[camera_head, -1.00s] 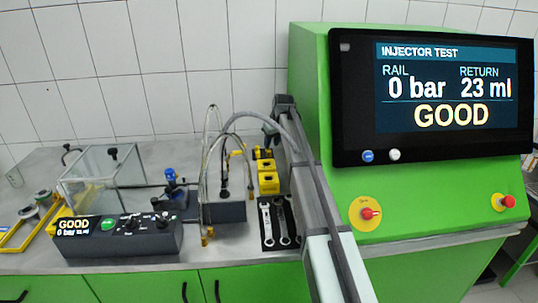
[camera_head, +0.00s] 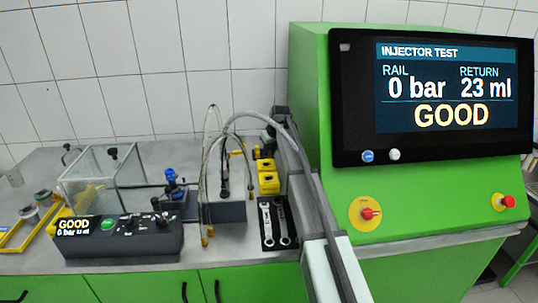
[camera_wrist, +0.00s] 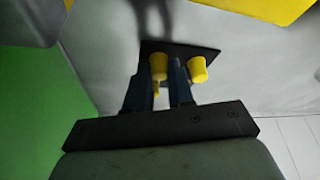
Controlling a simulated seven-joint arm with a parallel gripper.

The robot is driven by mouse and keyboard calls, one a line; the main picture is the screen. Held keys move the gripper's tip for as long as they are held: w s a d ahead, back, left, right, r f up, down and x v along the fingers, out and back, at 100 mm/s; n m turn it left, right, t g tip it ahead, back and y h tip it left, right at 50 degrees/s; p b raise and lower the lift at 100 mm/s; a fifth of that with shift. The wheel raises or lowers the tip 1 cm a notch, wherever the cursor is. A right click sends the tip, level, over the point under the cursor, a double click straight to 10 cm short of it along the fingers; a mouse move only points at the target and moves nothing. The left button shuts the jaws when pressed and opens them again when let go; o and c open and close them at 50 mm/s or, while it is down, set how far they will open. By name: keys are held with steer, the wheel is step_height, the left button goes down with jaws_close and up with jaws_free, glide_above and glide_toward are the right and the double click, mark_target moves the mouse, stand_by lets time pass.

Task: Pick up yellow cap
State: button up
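In the wrist view, two yellow caps stand on a small dark plate (camera_wrist: 212,52): a left yellow cap (camera_wrist: 158,66) and a right yellow cap (camera_wrist: 198,69). A smaller yellow piece (camera_wrist: 156,89) shows lower between the fingers. My gripper (camera_wrist: 160,72) has its two dark fingers apart, one on each side of the left cap; the right finger is between the two caps. I see no clear grip on the cap. In the head view, the yellow caps (camera_head: 257,153) are at the back of the bench, with my gripper (camera_head: 268,139) over them, partly hidden by my arm.
Yellow blocks (camera_head: 268,183) stand just in front of the caps. A dark mat with wrenches (camera_head: 275,222) lies nearer. A hose stand (camera_head: 225,210) is to the left, the green test machine (camera_head: 312,120) close on the right.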

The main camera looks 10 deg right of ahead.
jaws_close()
